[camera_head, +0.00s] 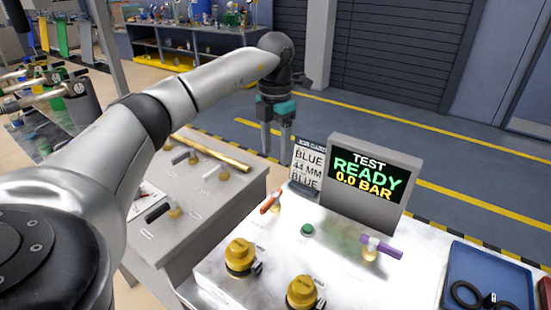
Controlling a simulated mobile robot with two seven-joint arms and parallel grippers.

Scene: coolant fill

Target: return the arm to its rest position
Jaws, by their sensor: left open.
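My left arm comes in from the left and reaches over the bench. My left gripper (275,140) points down with its two grey fingers apart, empty, behind the job card and to the left of the test display. Its fingertips touch nothing that I can see. My right gripper is not in the picture.
A display (368,183) reads "TEST READY 0.0 BAR" beside a card (307,163) reading "BLUE 44 MM BLUE". Yellow caps (240,255), a purple-handled valve (381,247), an orange lever (270,202) and a green button (307,230) stand on the bench. A blue tray (463,267) holds black rings.

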